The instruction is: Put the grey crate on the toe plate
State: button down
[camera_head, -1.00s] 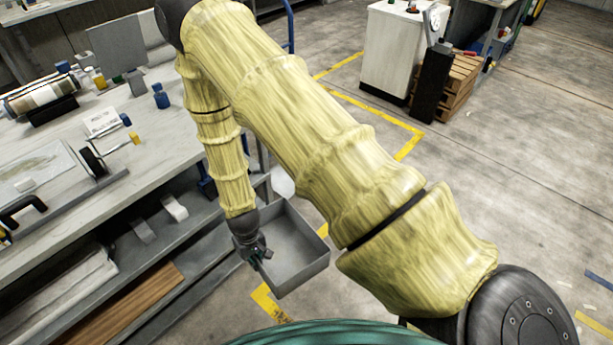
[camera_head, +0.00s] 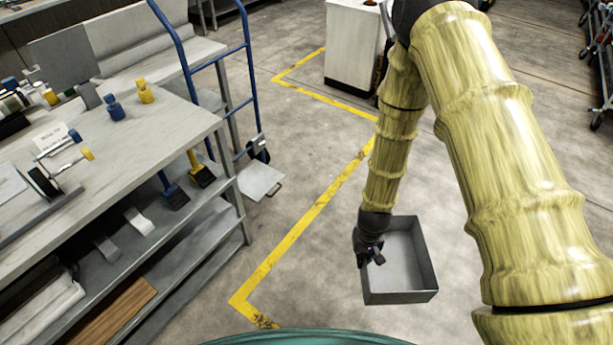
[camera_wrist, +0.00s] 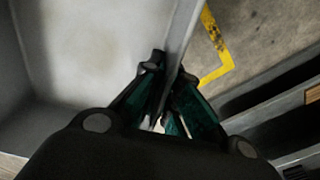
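The grey crate (camera_head: 425,258) is an open, empty box hanging in the air in front of me, right of the yellow floor line in the head view. My gripper (camera_head: 372,258) is at its left wall. In the wrist view my gripper (camera_wrist: 168,95) has a finger on either side of the crate's wall (camera_wrist: 184,32), shut on it. The crate's inside (camera_wrist: 85,50) fills the left of that view. The toe plate (camera_head: 260,181) is a flat grey plate low at the foot of a blue hand truck (camera_head: 253,85). It is bare and stands left of and beyond the crate.
A workbench (camera_head: 150,140) with shelves, bottles and brushes is at the left. A white cabinet (camera_head: 350,50) stands at the back. Open floor (camera_head: 300,150) with yellow lines lies between the bench and my arm.

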aim_at(255, 181)
jog(key=z, duration=0.85)
jog(key=i, duration=3.6)
jog(key=u, duration=3.75)
